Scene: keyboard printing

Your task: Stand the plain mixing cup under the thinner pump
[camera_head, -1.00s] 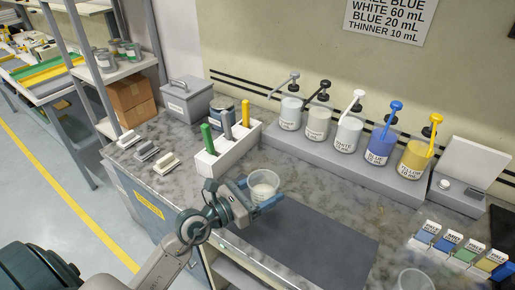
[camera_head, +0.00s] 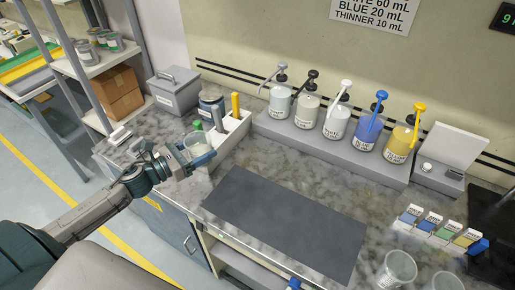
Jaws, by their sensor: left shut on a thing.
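My left gripper (camera_head: 195,160) is shut on a clear mixing cup (camera_head: 197,142), held upright above the bench's left part, in front of the white rack. The cup's sides are translucent, and I cannot tell whether it holds anything. The pumps stand in a row on a grey stand at the back. The leftmost bottle, with a grey pump head (camera_head: 280,99), appears to be the thinner pump; its label is too small to read surely. The cup is well to the left and front of it. A small blue piece (camera_head: 293,284) at the bottom edge may be my right gripper's tip.
The white rack (camera_head: 236,127) holds upright tools. A dark mat (camera_head: 285,225) lies bare at mid-bench. Two clear cups (camera_head: 397,269) (camera_head: 447,283) stand at the lower right. Colour cards (camera_head: 432,222) and a white device (camera_head: 450,150) are at the right. A grey box (camera_head: 174,92) is at the back left.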

